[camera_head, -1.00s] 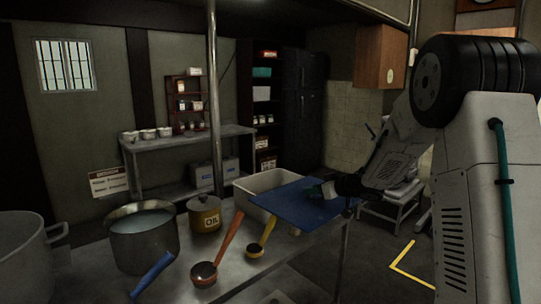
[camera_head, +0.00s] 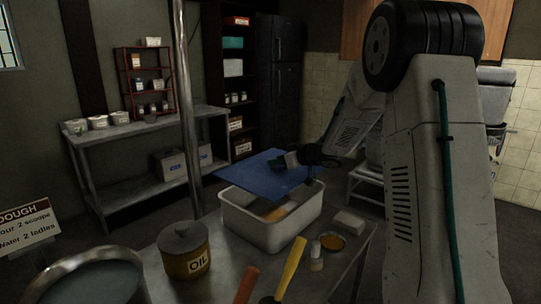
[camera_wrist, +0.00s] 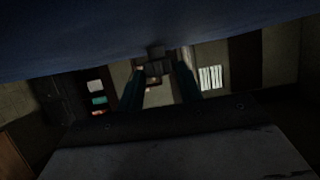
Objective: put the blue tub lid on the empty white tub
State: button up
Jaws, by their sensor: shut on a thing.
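The blue tub lid (camera_head: 258,180) is a flat blue sheet, held by one edge in my gripper (camera_head: 292,160). It is tilted and appears raised above the far side of the white tub (camera_head: 262,236). The tub stands upright on the metal table with its near part uncovered. An orange-brown patch shows inside it; I cannot tell what it is. In the wrist view the lid (camera_wrist: 140,35) fills the top as a dark blue surface, with my gripper's fingers (camera_wrist: 158,68) at its underside. The lid hides the tub's far rim.
On the metal table (camera_head: 222,280), an oil pot (camera_head: 184,253) stands left of the tub. A small bottle (camera_head: 316,258), a round orange-topped dish (camera_head: 332,242) and a white block (camera_head: 349,221) sit to its right. A yellow handle (camera_head: 291,266) rises in front. A pole (camera_head: 188,110) stands behind.

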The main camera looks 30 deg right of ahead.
jog(key=shift+w+f, duration=0.1)
jog(key=shift+w, duration=0.05)
jog(key=shift+d+f, duration=0.1)
jog(key=shift+f, duration=2.9)
jog(key=shift+s+f, duration=0.1)
jog(key=shift+s, duration=0.15)
jog(key=shift+f, duration=0.55)
jog(key=o, duration=1.3)
jog(key=shift+c, duration=0.2)
